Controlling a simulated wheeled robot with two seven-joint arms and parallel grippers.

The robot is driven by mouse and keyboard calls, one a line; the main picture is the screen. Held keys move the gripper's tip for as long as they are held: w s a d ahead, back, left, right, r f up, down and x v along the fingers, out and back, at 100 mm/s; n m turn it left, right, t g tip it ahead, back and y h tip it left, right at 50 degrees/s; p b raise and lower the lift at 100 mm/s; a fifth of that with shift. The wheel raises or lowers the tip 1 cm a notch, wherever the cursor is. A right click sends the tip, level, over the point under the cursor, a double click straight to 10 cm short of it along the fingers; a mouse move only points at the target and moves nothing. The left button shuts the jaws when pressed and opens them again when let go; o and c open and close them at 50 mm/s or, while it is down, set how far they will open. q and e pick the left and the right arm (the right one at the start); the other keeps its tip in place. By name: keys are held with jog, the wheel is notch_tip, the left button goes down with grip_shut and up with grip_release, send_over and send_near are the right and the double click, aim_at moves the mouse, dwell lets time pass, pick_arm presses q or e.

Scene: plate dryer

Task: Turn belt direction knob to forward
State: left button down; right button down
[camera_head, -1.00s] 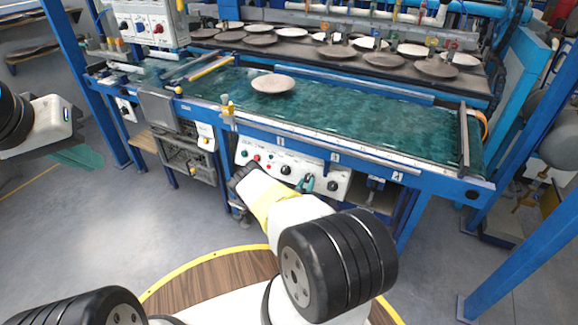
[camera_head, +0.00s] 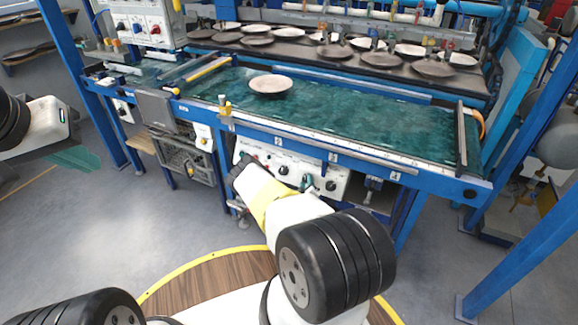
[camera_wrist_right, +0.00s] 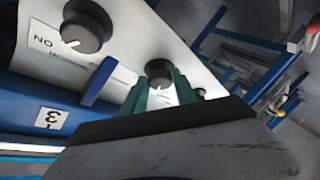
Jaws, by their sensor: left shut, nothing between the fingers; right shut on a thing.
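A white control panel (camera_head: 318,181) with black knobs is on the front of the conveyor frame. In the right wrist view, my right gripper (camera_wrist_right: 161,88) has its green fingers on either side of a dark knob (camera_wrist_right: 158,70) and is shut on it. The fingers hide part of this knob and its markings, so I cannot read its setting. A larger black knob (camera_wrist_right: 86,27) with a white pointer line is beside it, near the word "NO". In the head view, my right gripper (camera_head: 306,183) is at the panel. My left gripper (camera_head: 75,158) is shut and empty, far to the left.
The green belt (camera_head: 350,120) carries one plate (camera_head: 270,84) above the panel. Several plates lie on the dark rack behind. A blue rail (camera_head: 300,143) overhangs the panel. A grey crate (camera_head: 185,160) stands left of the panel. The floor at left is open.

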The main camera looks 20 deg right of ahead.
dwell(0.4)
jog(key=c, duration=1)
grip_release()
jog(key=v, duration=0.8)
jog(key=shift+w, duration=0.1)
